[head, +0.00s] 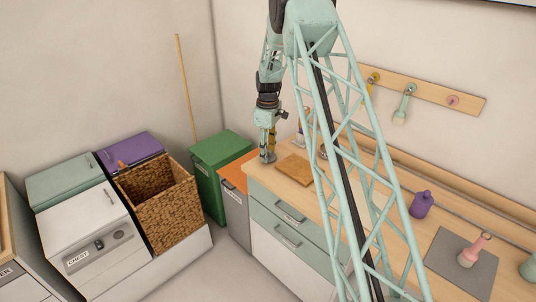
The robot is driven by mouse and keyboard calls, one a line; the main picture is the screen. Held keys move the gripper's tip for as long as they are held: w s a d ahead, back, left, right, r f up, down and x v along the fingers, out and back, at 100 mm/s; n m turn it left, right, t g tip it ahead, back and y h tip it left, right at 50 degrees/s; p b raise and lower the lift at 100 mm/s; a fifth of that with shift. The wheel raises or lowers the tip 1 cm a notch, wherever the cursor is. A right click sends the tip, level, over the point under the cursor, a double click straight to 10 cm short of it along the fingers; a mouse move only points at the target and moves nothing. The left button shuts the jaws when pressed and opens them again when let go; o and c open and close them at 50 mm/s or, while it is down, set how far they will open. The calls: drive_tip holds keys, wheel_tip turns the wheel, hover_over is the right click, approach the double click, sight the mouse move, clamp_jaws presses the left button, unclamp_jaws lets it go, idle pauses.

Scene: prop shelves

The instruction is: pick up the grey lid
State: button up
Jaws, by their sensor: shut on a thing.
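My gripper (267,150) points down at the left end of the wooden counter (318,211). It is shut on the grey lid (268,158), a small dark grey shape at its fingertips, mostly hidden by the fingers. The lid is at the counter's left corner, beside a brown board (295,168). At this size I cannot tell whether the lid touches the counter top or is just above it.
A bin with an orange top (237,170) and a green bin (221,150) stand left of the counter.

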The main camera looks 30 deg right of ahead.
drive_tip(key=shift+r, duration=1.5)
drive_tip(key=s, duration=0.5)
drive_tip(key=s+r, duration=0.1)
drive_tip(key=s, duration=1)
drive_tip(key=shift+d+r+p, duration=0.25)
drive_tip(key=shift+d+p, duration=0.05)
